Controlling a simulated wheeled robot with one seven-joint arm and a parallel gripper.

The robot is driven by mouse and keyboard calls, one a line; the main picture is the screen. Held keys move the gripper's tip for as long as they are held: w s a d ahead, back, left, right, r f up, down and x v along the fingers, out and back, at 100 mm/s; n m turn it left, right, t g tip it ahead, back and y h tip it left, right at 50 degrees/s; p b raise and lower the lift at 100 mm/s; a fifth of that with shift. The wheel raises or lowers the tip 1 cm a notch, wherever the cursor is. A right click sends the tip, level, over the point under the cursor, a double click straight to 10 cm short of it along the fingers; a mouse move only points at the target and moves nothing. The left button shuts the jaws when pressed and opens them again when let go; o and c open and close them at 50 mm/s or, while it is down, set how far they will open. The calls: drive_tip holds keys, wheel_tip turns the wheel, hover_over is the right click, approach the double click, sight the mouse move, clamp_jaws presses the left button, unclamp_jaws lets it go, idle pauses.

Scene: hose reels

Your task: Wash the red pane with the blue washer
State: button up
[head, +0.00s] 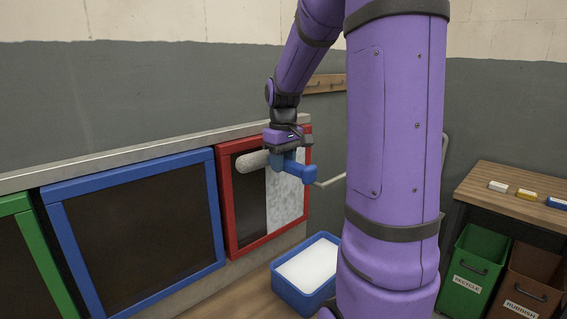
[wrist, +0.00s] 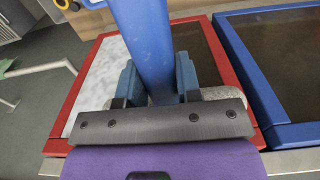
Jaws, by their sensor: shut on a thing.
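The red pane (head: 245,205) is a dark panel in a red frame on the wall unit. A whitish, mottled band (head: 286,200) covers its right part in the head view; the left part is dark. My gripper (head: 287,152) is shut on the blue handle of the blue washer (head: 279,163) near the pane's upper part. The washer's pale grey sleeve (head: 252,161) lies across the top of the dark part; I cannot tell whether it touches. In the wrist view, the blue handle (wrist: 146,45) stands between the fingers, and the sleeve is partly hidden behind my gripper (wrist: 157,85).
A blue-framed pane (head: 145,235) and a green-framed pane (head: 25,265) are to the left. A blue tub (head: 288,291) holding white stuff stands on the floor below. Green (head: 478,270) and brown (head: 530,296) bins sit under a wooden bench (head: 510,204) at right.

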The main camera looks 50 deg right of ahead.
drive_tip(key=shift+w, duration=0.8)
idle(0.7)
wheel_tip(320, 180, down, 28)
drive_tip(key=shift+s+r, duration=0.15)
drive_tip(key=shift+r, duration=0.05)
idle(3.8)
drive_tip(key=shift+s, duration=0.1)
drive_tip(key=s, duration=0.6)
drive_tip(key=shift+s+a, duration=0.15)
drive_tip(key=shift+s, duration=0.25)
